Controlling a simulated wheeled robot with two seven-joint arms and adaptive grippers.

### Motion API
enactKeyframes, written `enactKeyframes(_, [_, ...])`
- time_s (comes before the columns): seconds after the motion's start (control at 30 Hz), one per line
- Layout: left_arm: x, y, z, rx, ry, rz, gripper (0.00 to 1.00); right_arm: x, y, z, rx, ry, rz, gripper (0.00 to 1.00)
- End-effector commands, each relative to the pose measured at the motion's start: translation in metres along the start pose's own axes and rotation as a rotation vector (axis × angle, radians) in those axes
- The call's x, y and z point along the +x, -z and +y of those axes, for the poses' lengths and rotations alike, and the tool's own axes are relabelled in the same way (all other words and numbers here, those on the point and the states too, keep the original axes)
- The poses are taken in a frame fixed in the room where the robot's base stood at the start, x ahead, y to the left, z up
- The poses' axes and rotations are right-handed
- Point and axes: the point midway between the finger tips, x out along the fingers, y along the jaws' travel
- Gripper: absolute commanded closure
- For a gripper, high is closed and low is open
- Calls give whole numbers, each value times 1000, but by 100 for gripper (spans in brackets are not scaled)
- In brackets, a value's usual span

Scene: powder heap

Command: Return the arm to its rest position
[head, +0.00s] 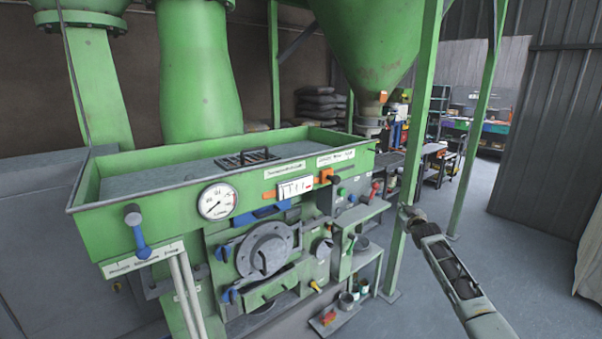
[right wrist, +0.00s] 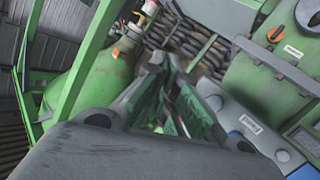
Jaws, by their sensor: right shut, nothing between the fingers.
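My right arm reaches in from the lower right of the head view. Its gripper (head: 408,213) is raised in front of a green post, right of the green machine (head: 150,215), and appears clear of it. The right wrist view shows the same gripper (right wrist: 172,85) from behind, its fingers shut with nothing between them. The left gripper is in neither view.
The machine carries a pressure gauge (head: 217,202), a round grey flange (head: 265,250) and several levers. A green hopper (head: 370,40) stands behind on green posts (head: 413,150). The grey floor (head: 500,260) at right is open. Shelves (head: 440,110) stand far back.

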Motion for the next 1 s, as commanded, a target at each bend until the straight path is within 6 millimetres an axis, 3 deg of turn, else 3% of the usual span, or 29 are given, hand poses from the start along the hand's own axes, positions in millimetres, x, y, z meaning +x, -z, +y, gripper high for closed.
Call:
enactKeyframes(0.03, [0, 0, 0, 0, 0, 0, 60, 0, -25, -8, 2, 5, -24, 100])
enactKeyframes(0.1, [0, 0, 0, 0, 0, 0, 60, -1, -56, -19, 2, 12, -55, 100])
enactKeyframes(0.47, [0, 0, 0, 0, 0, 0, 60, -27, -210, -75, -15, 57, -216, 100])
enactKeyframes(0.77, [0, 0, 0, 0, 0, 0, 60, -73, -333, -123, -30, 105, -360, 100])
enactKeyframes(1.0, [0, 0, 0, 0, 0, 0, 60, -124, -424, -160, -34, 146, -481, 100])
